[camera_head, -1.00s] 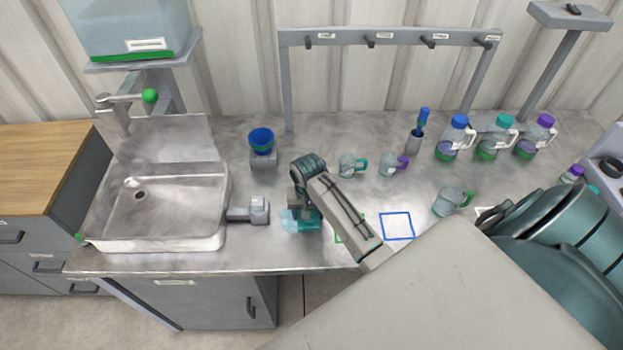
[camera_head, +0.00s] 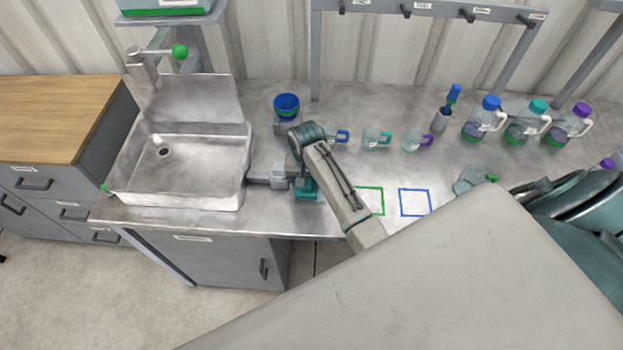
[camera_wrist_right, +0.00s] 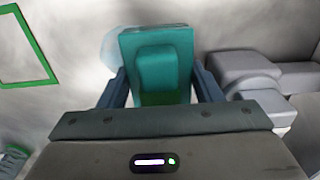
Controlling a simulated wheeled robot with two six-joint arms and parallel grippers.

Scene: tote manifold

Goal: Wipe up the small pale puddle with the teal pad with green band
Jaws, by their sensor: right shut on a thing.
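My right gripper (camera_head: 303,182) is shut on the teal pad (camera_head: 307,194) at the counter, just right of the sink's grey fitting. The pad also shows in the right wrist view (camera_wrist_right: 157,55), with a raised teal block between the fingers and a darker green band low on it. The small pale puddle (camera_wrist_right: 113,48) shows as a faint patch along the pad's left edge in the wrist view. The rest of it appears hidden under the pad, and I cannot make it out in the head view. My left gripper is not in view.
The grey fitting (camera_head: 277,176) is close beside the gripper, next to the sink (camera_head: 180,190). A blue bowl (camera_head: 287,104) on a block and several mugs stand behind. Green (camera_head: 370,214) and blue (camera_head: 415,215) square outlines lie to the right on clear counter.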

